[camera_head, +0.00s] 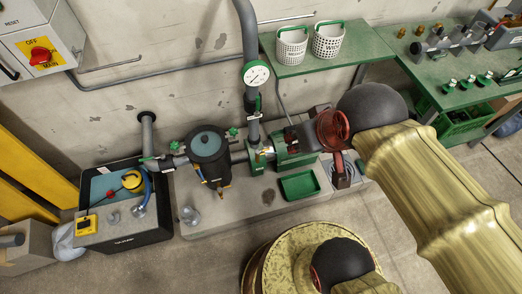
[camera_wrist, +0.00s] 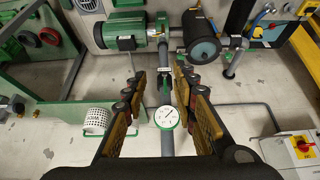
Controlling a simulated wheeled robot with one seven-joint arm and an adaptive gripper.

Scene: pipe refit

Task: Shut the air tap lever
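A grey vertical pipe (camera_head: 249,40) carries a round white gauge (camera_head: 257,74). A small dark and green fitting (camera_head: 258,104) sits on the pipe below the gauge; it may be the air tap, but its lever is too small to make out surely. My gripper (camera_head: 313,156) is to the right of the pipe, over the bench. In the wrist view my gripper (camera_wrist: 158,85) is open and empty. Its two fingers appear on either side of the pipe line, with the gauge (camera_wrist: 167,117) between them. I cannot tell how far the fingers are from the pipe or the lever's position.
A dark tank (camera_head: 208,155) and green pump (camera_head: 294,148) flank the pipe's foot. A green tray (camera_head: 299,185) lies in front. A green shelf (camera_head: 350,55) with white baskets (camera_head: 328,40) is at upper right. A switch box (camera_head: 38,45) hangs at upper left.

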